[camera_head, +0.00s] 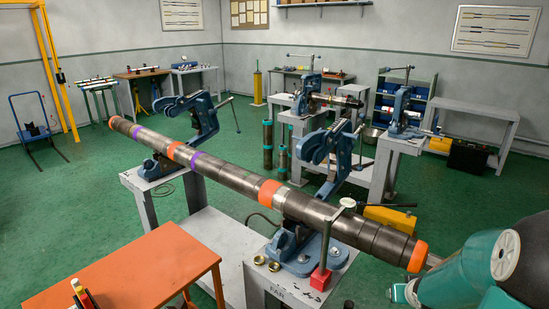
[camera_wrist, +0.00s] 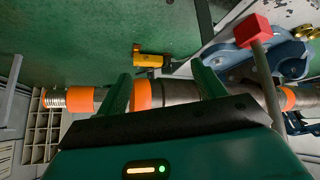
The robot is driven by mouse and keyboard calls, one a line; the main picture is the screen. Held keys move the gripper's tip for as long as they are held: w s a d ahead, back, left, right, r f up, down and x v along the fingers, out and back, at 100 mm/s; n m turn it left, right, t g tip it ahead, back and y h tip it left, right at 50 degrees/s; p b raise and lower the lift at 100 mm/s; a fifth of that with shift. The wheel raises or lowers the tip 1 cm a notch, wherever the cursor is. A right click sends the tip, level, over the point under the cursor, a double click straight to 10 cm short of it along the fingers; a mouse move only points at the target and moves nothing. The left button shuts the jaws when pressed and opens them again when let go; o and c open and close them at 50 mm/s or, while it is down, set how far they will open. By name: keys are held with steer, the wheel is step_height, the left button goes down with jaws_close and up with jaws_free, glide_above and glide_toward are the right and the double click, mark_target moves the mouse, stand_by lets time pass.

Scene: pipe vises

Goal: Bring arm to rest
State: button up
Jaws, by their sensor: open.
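My gripper (camera_wrist: 161,74) shows in the wrist view with its two green fingers apart. The long dark pipe (camera_wrist: 178,92) passes behind the fingers, with an orange band (camera_wrist: 141,95) showing in the gap. Whether the fingers touch it I cannot tell. In the head view my arm is at the lower right, near the orange near end of the pipe (camera_head: 345,228); the fingers are not clear there. The pipe lies across two blue vises, a near one (camera_head: 298,262) and a far one (camera_head: 157,166). Their upper frames stand swung up and open.
An orange table (camera_head: 125,270) stands at the lower left. A red block (camera_head: 320,278) hangs on a bar at the near vise; it also shows in the wrist view (camera_wrist: 252,30). More benches and vises (camera_head: 402,120) stand behind. Green floor (camera_head: 75,215) is clear at the left.

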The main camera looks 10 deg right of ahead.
steer(key=s+a+r+n, duration=0.1)
steer(key=s+a+r, duration=0.1)
steer(key=a+r, duration=0.6)
steer(key=s+a+r, duration=0.2)
steer(key=a+r, duration=0.5)
steer(key=r, duration=0.1)
steer(key=s+a+r+n+y, duration=0.1)
steer(key=s+a+r, duration=0.1)
steer(key=s+a, duration=0.3)
steer(key=s+a+r+n+g+y, duration=0.1)
steer(key=s+a+r+y, duration=0.1)
steer(key=s+a, duration=0.3)
steer(key=a+r, duration=0.1)
steer(key=a, duration=0.3)
steer(key=shift+s+a+r+n, duration=0.3)
steer(key=shift+a, duration=0.1)
steer(key=shift+w+d, duration=0.1)
steer(key=shift+d, duration=0.05)
